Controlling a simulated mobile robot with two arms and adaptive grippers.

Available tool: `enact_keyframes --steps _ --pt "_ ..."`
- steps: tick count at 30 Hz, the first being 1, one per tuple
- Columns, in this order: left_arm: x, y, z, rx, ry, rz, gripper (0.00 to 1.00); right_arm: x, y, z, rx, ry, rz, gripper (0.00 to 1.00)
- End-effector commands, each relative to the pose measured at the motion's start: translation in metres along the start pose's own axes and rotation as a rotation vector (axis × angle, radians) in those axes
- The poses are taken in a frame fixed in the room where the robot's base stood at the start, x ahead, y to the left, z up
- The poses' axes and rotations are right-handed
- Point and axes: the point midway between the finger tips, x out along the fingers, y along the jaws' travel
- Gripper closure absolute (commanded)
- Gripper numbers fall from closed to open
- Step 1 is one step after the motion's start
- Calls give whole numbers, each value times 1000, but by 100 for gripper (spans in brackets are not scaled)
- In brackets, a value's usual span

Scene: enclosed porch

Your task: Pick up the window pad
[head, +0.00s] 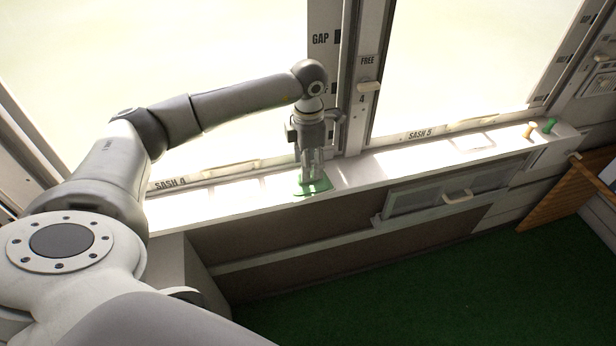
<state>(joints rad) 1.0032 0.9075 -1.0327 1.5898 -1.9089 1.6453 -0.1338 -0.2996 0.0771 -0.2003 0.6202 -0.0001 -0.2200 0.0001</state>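A flat green piece, which looks like the window pad (318,188), lies on the white sill below the post between the two windows. My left gripper (311,178) points straight down over it, with its fingertips at or just above the green surface. The fingers hide part of the pad. I cannot tell whether they touch or grip it. My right gripper is not in view.
The sill (386,167) runs under the windows labelled SASH 4 and SASH 5. A yellow peg (529,131) and a green peg (549,125) stand at its right end. A framed panel with a handle (457,197) sits below. A wooden board (560,200) leans at right.

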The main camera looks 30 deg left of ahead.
Motion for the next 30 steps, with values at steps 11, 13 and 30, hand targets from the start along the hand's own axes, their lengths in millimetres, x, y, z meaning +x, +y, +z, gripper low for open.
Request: enact_keyframes --steps 11,13,30 --pt "38 2 0 0 0 -1 52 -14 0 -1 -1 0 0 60" --pt "38 2 0 0 0 -1 52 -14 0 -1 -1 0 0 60" --pt "38 2 0 -1 0 -1 100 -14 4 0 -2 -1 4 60"
